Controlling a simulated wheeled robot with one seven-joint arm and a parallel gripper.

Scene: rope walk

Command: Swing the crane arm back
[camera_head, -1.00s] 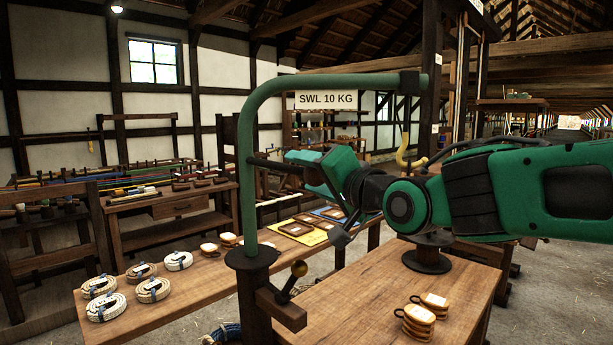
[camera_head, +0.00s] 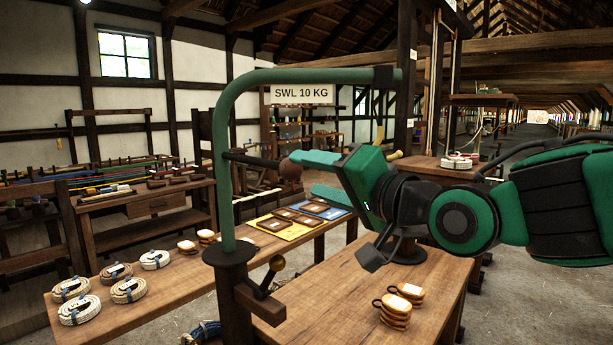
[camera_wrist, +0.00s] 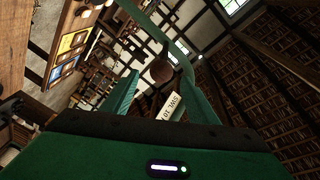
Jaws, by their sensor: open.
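A dark handle bar sticks out from the tube and ends in a brown ball (camera_head: 291,169). My gripper (camera_head: 305,174) is open, its fingertips beside the ball, with nothing held. In the wrist view the ball (camera_wrist: 162,70) appears between the fingertips, at or just beyond them. A yellow hook (camera_head: 395,155) is mostly hidden behind my gripper.
A brass-knobbed lever (camera_head: 268,275) stands at the post's foot. The bench (camera_head: 330,310) below holds stacked tan blocks (camera_head: 396,312). A long table at left carries rope coils (camera_head: 129,290) and framed boards (camera_head: 285,225). Open floor lies at right.

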